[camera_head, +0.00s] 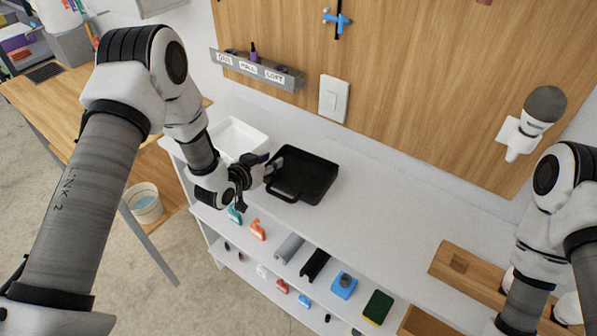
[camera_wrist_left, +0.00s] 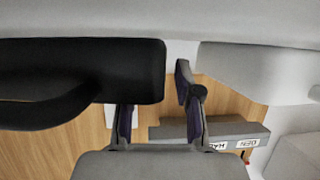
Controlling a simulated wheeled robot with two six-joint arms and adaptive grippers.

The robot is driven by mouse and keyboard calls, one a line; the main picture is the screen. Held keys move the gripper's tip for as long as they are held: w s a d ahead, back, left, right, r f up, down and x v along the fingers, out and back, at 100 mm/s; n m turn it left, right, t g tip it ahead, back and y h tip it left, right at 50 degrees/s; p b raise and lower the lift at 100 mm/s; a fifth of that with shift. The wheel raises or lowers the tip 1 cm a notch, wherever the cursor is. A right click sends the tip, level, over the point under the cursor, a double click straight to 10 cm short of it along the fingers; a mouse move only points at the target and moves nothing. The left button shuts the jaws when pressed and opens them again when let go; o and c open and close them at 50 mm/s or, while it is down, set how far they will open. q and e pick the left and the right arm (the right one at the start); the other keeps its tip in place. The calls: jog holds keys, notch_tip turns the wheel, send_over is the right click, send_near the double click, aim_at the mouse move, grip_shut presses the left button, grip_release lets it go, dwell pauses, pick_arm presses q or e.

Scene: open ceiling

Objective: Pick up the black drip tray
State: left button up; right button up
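The black drip tray (camera_head: 318,180) lies on the white counter, with a loop handle on its front-left side. My left gripper (camera_head: 270,167) is at the tray's left edge, its fingers parted. In the left wrist view the tray (camera_wrist_left: 80,65) fills the left side. My left gripper (camera_wrist_left: 158,105) shows two fingers there. The right finger is clear of the tray's edge with a visible gap. The other finger's tip is hidden by the tray. My right arm comes in at the right, but its gripper is not visible.
A white bin (camera_head: 240,137) stands close to the tray's left. A grey labelled rail (camera_head: 258,70) and a light switch (camera_head: 333,99) are on the wall behind. A wooden tray (camera_head: 452,256) lies at the right. The counter between is clear. Bottles and cleaning items sit on lower shelves.

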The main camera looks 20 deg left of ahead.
pick_arm(q)
jog(key=shift+w+f, duration=0.25)
jog(key=shift+w, duration=0.05)
grip_shut()
jog(key=shift+r, duration=0.15)
jog(key=shift+r+b, duration=0.45)
jog(key=shift+r, duration=0.15)
jog(key=shift+r+b, duration=0.5)
jog(key=shift+r, duration=0.45)
jog(key=s+a, duration=0.1)
jog(key=s, duration=0.1)
jog(key=s+a+b, duration=0.1)
jog(key=s, duration=0.2)
jog(key=s+a+b, duration=0.1)
jog(key=s+a, duration=0.1)
jog(key=shift+s+a+r, duration=0.1)
jog(key=shift+s+r, duration=0.1)
jog(key=shift+r, duration=0.15)
jog(key=s+a+r, duration=0.1)
jog(key=s+a, duration=0.2)
jog(key=s, duration=0.3)
jog(key=shift+s+a, duration=0.25)
jog(key=shift+a, duration=0.05)
